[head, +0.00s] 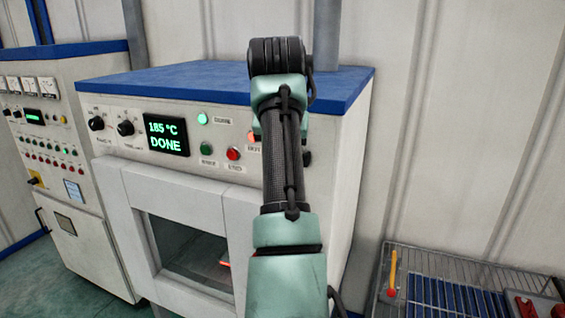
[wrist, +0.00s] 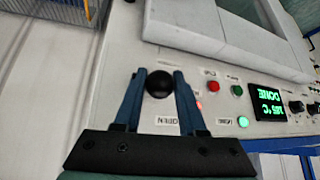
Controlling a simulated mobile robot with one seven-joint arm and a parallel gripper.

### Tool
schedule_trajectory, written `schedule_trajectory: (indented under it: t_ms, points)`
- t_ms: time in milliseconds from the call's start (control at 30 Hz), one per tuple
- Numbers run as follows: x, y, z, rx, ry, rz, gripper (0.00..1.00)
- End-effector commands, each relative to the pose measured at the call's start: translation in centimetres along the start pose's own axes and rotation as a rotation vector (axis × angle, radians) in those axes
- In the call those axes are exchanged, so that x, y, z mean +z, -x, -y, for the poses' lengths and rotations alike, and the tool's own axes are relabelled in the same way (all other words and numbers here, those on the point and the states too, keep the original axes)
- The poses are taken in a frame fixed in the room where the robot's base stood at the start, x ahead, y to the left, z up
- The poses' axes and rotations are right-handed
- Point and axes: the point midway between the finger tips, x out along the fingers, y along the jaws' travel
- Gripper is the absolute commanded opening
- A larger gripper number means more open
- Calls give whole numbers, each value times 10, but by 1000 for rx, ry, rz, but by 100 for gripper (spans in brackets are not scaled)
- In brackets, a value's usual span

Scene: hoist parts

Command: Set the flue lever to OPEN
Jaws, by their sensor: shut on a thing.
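The flue lever's round black knob (wrist: 159,84) shows in the wrist view against the oven's pale front panel. My gripper (wrist: 160,75) has its two blue fingers on either side of the knob, shut on it. An upside-down label that looks like OPEN (wrist: 167,121) lies just below the knob in the wrist picture. The lever's shaft is hidden behind the knob, so its exact angle cannot be told. In the head view my arm covers the lever and gripper.
The oven's display (head: 166,135) reads 185 °C and DONE. A green button (head: 206,149) and a red button (head: 233,153) sit close to my arm. A control cabinet (head: 65,140) stands left; a wire rack (head: 455,285) stands low at right.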

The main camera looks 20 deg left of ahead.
Motion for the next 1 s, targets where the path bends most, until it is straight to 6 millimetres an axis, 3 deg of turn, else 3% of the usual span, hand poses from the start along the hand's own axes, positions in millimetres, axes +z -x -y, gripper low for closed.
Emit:
schedule_trajectory:
  t_ms: [500, 1000]
  points:
    - [-8, 8, 0, -27, -27, 138, 0]
    - [-11, 9, 0, -33, -34, 166, 0]
